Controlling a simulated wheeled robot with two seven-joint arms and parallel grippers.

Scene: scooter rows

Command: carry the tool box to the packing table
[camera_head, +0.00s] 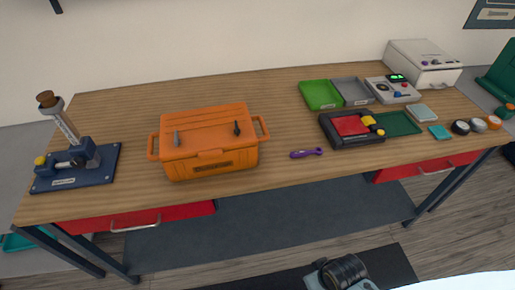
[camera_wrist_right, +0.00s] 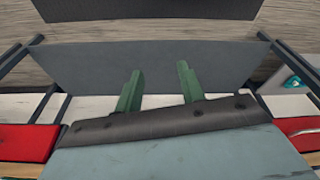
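The orange tool box (camera_head: 208,143) stands upright on the wooden table (camera_head: 275,110), left of its middle, in the head view. My left gripper is in neither view. I cannot tell which table is the packing table.
A blue press-like tool (camera_head: 75,162) stands left of the box. A purple tool (camera_head: 306,153), a black tray with a red inside (camera_head: 352,128), green tray (camera_head: 320,94) and white machine (camera_head: 422,65) lie to the right. Red drawers (camera_head: 137,219) hang below the table's front edge.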

